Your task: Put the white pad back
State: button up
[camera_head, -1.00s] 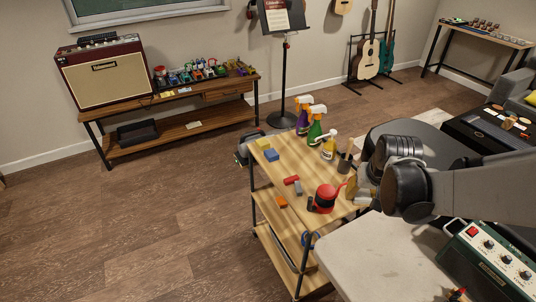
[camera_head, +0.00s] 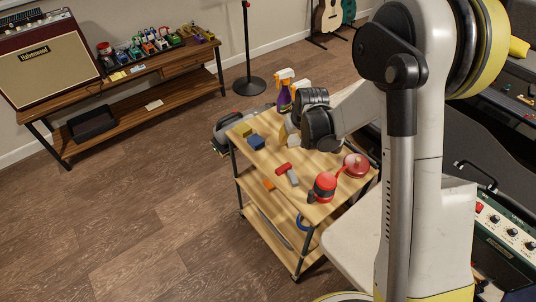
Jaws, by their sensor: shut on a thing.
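My gripper (camera_head: 287,133) is low over the back part of the wooden cart top, mostly hidden behind my dark wrist. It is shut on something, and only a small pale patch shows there. This looks like the white pad, but its outline is unclear. I cannot tell whether it touches the cart.
On the cart (camera_head: 318,211) are a red-and-grey tool (camera_head: 287,173), a red-and-black container (camera_head: 324,186) and a round red thing (camera_head: 356,165). A purple spray bottle (camera_head: 284,97) stands behind my wrist.

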jog(key=b, duration=0.2)
send_over(269, 156)
jog(key=f, duration=0.4)
jog(key=shift+s+d+f, duration=0.1)
jog(key=shift+s+f, duration=0.25)
jog(key=shift+s, duration=0.05)
jog(key=shift+f+b, duration=0.95)
jog(key=shift+f, duration=1)
jog(key=shift+f, duration=0.15)
jog(key=o, duration=1.2)
